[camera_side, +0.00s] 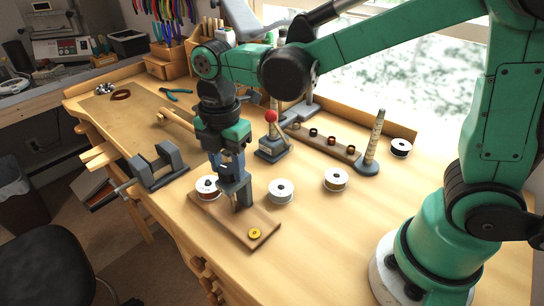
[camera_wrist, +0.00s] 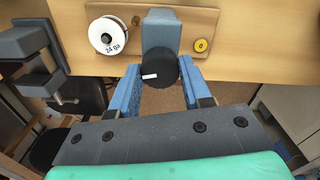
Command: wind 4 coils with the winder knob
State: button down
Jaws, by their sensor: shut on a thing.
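The winder (camera_side: 238,193) is a grey-blue upright block on a wooden board (camera_side: 262,222) at the front of the bench. In the wrist view its black round winder knob (camera_wrist: 158,68) has a white mark pointing left. My gripper (camera_wrist: 160,78) has its blue fingers on either side of the knob and is shut on it. In the side view my gripper (camera_side: 231,165) comes down over the winder from above and hides the knob. A white wire spool marked 24 ga (camera_wrist: 107,36) stands beside the winder on the board. No wound coil can be made out on the winder.
White spools (camera_side: 280,191) stand right of the board. A yellow disc (camera_side: 255,234) lies on it. Behind are a red-balled lever tool (camera_side: 271,140), a wooden rack with several small rings (camera_side: 345,153) and a tapered mandrel (camera_side: 375,140). A grey vise (camera_side: 158,165) is at left.

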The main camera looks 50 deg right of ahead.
jog(key=m, duration=1.2)
jog(key=shift+m, duration=0.4)
jog(key=m, duration=1.2)
jog(key=shift+m, duration=0.3)
jog(key=m, duration=0.4)
jog(key=shift+m, duration=0.3)
jog(key=m, duration=0.9)
jog(key=shift+m, duration=2.7)
